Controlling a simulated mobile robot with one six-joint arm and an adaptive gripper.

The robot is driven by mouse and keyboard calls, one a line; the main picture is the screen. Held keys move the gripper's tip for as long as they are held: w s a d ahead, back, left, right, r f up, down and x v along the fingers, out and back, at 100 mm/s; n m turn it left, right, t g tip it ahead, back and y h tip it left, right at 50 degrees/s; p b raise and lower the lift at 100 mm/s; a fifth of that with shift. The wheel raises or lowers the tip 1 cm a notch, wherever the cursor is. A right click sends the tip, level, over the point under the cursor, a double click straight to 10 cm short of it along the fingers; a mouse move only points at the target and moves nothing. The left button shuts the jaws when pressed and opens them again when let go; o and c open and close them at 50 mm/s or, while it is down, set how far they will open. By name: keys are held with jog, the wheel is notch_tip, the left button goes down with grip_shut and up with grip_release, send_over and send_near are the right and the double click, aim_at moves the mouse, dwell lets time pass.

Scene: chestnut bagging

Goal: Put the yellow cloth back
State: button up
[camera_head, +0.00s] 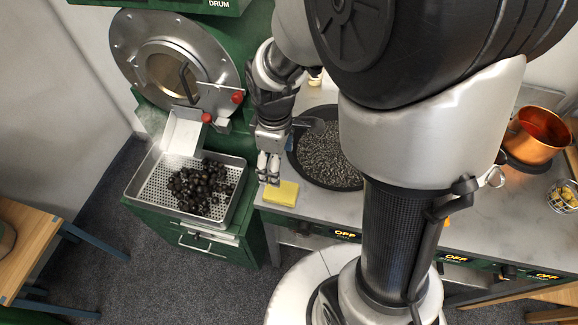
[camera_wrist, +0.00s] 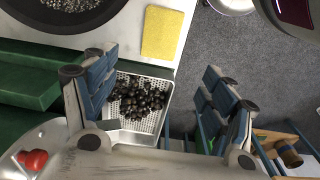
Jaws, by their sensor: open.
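The yellow cloth (camera_head: 281,193) lies flat on the front left corner of the grey counter (camera_head: 283,224). It also shows in the wrist view (camera_wrist: 163,33), near the counter's edge. My gripper (camera_head: 268,179) is just beside the cloth's left end in the head view and looks to be above the counter edge. In the wrist view my gripper (camera_wrist: 160,100) has its fingers wide apart with nothing held between them. The cloth is beyond the fingertips there. I cannot tell the exact height of the fingers over the counter.
A perforated tray (camera_head: 140,190) of dark chestnuts (camera_head: 201,186) stands left of the counter, below the roaster drum (camera_head: 133,50). A black pan (camera_head: 297,155) of dark grains is behind the cloth. A copper pot (camera_head: 538,136) stands far right.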

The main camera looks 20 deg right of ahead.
jog(key=s+r+m+t, duration=0.4)
jog(key=s+r+m, duration=0.6)
jog(key=s+r, duration=0.5)
jog(key=shift+d+r, duration=0.45)
jog(key=shift+r, duration=0.15)
